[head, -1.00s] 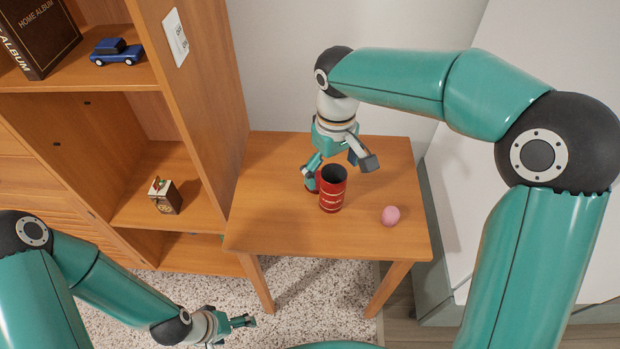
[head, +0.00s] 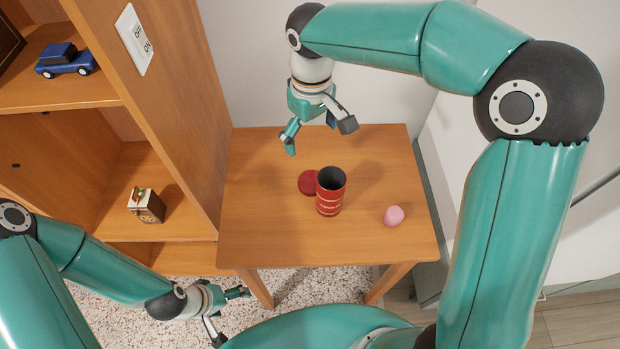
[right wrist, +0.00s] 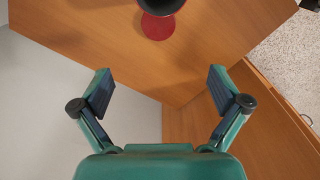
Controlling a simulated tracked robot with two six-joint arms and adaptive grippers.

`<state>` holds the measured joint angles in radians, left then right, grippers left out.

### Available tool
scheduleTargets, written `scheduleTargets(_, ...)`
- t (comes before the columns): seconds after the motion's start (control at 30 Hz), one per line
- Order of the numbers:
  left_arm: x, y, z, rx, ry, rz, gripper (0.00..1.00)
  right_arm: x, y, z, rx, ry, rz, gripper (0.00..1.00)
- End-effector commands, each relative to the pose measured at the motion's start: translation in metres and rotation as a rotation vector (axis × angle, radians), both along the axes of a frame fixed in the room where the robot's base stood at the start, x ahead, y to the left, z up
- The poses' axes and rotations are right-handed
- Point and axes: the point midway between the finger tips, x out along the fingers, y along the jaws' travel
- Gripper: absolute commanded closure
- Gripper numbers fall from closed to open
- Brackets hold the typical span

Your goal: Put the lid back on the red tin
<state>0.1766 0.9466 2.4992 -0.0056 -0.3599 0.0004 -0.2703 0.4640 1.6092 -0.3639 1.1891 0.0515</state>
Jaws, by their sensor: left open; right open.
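The red tin (head: 330,196) stands upright and uncovered on the small wooden table (head: 265,222), its dark inside showing. The red lid (head: 308,182) lies on the table just left of and behind the tin; the tin may hide part of its edge. In the right wrist view the lid (right wrist: 158,27) is near the top edge, next to the dark mouth of the tin (right wrist: 160,4). My right gripper (head: 318,138) is open and empty above the back of the table, behind the tin and lid. My left gripper (head: 233,308) is open and empty, low down in front of the table.
A pink ball-like object (head: 394,216) lies on the table right of the tin. A wooden shelf unit (head: 170,120) stands along the table's left side, holding a blue toy car (head: 66,60) and a small box (head: 146,205). The wall is close behind the table.

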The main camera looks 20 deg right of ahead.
Motion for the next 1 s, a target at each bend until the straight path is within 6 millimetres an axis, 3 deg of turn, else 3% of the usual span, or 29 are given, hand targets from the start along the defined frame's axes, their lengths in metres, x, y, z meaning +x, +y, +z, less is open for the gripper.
scheduleTargets(0.17,0.000,0.000,-0.002,0.000,0.000,0.000,0.14,0.000,0.001,-0.016,-0.001,0.004,0.003,0.01)
scheduleTargets(0.6,0.000,0.000,-0.007,0.000,-0.001,0.000,0.14,0.001,0.001,-0.102,-0.001,0.004,0.004,0.01)
scheduleTargets(0.77,0.000,0.000,-0.007,0.000,-0.001,0.000,0.14,0.001,0.002,-0.115,-0.001,0.002,0.005,0.01)
scheduleTargets(1.0,0.000,0.000,-0.007,0.000,-0.001,0.000,0.14,0.001,0.002,-0.117,0.000,0.000,0.004,0.01)
